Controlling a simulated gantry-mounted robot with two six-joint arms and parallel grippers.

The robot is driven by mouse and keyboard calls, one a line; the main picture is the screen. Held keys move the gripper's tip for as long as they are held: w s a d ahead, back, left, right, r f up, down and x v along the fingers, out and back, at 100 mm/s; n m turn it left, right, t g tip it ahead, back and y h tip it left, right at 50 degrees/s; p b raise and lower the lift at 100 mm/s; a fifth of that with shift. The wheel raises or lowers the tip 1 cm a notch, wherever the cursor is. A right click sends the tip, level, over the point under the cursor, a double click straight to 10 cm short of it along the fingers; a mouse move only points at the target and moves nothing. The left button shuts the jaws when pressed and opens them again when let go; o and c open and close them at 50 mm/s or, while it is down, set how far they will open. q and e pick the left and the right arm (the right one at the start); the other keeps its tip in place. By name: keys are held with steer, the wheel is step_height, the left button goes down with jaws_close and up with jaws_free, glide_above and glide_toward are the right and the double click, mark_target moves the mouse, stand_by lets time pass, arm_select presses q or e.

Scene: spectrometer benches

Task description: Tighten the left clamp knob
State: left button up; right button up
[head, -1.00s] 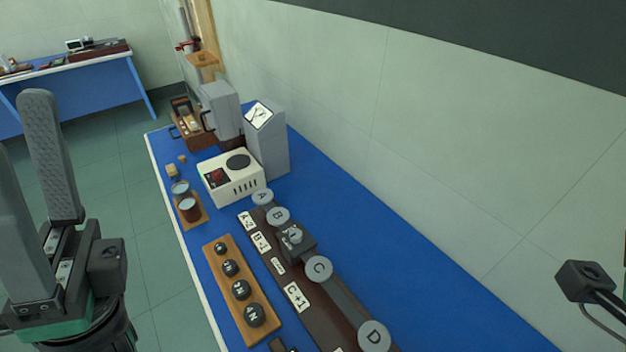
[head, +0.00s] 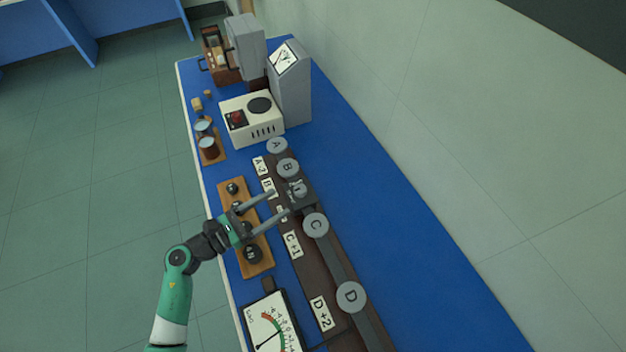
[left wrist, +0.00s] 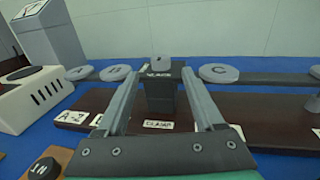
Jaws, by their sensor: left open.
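A dark clamp block (head: 303,203) with a small grey knob (head: 299,188) on top sits on the long dark rail between discs B (head: 287,168) and C (head: 315,224). My left gripper (head: 280,202) is open and reaches across the bench, its fingertips pointing at this block. In the left wrist view the block (left wrist: 161,97) stands between the two spread fingers, with the knob (left wrist: 161,62) at its top, just beyond the tips. A white "CLAMP" label (left wrist: 158,125) lies in front of it. Contact between fingers and knob is not visible. My right gripper is out of view.
A wooden tray (head: 262,263) of black round weights lies under my left arm. A dial meter (head: 272,325) is at the near end. Disc D (head: 351,296) sits farther along the rail. A white hotplate box (head: 252,119) stands behind. The blue bench right of the rail is clear.

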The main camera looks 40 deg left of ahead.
mark_target(305, 186)
arm_select(q)
steer(key=b+x, duration=0.1)
steer(key=x, duration=1)
steer(key=shift+w, duration=0.15)
jaws_close()
